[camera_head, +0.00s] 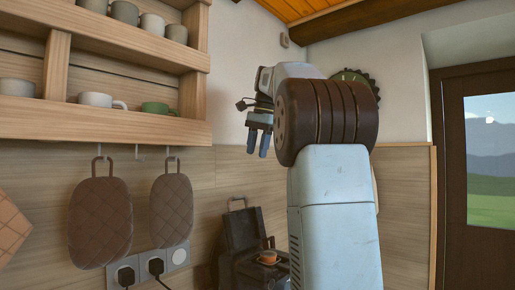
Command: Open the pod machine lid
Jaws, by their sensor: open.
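The dark pod machine (242,230) stands low against the wood-panelled wall, left of my arm. An upright dark part with a small loop handle (237,202) rises at its back; I cannot tell whether this is the lid. An orange-brown cup on a saucer (268,257) is at its front. My arm hides its right side, and the frame's bottom edge cuts it off. My gripper (258,143) is above the machine in the picture, empty, with its blue-grey fingers apart and pointing down. It does not touch the machine.
Wooden shelves (110,122) with several cups fill the upper left. Two quilted brown pot holders (101,222) hang below. Sockets with plugs and cords (153,265) are left of the machine. A door with a window (490,160) is at right. Space around my gripper looks clear.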

